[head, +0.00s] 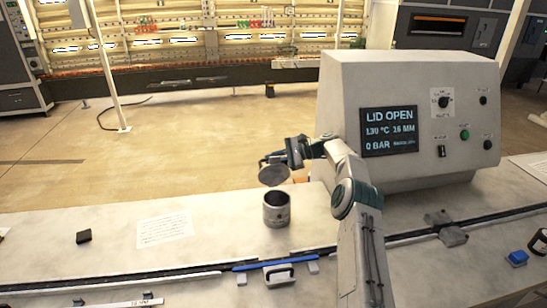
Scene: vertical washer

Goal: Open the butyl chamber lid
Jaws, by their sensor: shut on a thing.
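My gripper (285,158) is at the end of my arm, left of the white machine. It appears shut on the edge of a round dark grey disc, which looks like the lid (273,176). The lid is held tilted above an open grey metal can (277,211) and apart from its rim. The can stands upright on the pale table. The white machine (345,95) has a dark screen (389,131) reading "LID OPEN", "130 °C", "16 MM" and "0 BAR". The fingertips are small and partly hidden here.
A paper sheet (165,230) and a small black block (84,237) lie on the table to the left. A dark rail with a blue strip (275,260) and a handle (279,274) runs in front of the can. Small blue-topped parts (517,257) lie at the right.

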